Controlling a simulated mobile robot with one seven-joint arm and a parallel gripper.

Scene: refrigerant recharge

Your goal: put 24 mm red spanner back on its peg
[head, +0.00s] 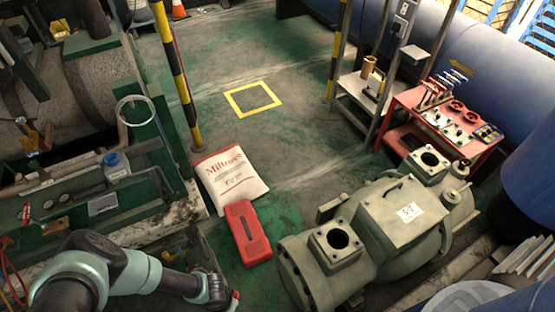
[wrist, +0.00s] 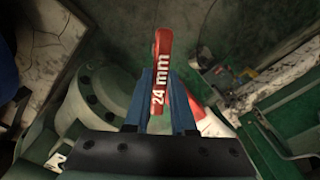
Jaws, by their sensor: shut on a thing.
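The red spanner (wrist: 163,48), marked "24 mm" in white, stands out from between the blue fingers of my gripper (wrist: 160,90) in the wrist view. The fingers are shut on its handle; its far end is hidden. I cannot pick out the spanner's peg. Several upright tools stand in a rack (head: 440,88) on the red cart (head: 408,98) at the right, too small to tell apart.
The large grey-green compressor (head: 400,212) fills the lower right. A red case (head: 247,232) and a white Miltrox sack (head: 229,180) lie on the floor. A striped post (head: 174,68) stands beside the green machine at left. Green floor around the yellow square (head: 253,98) is clear.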

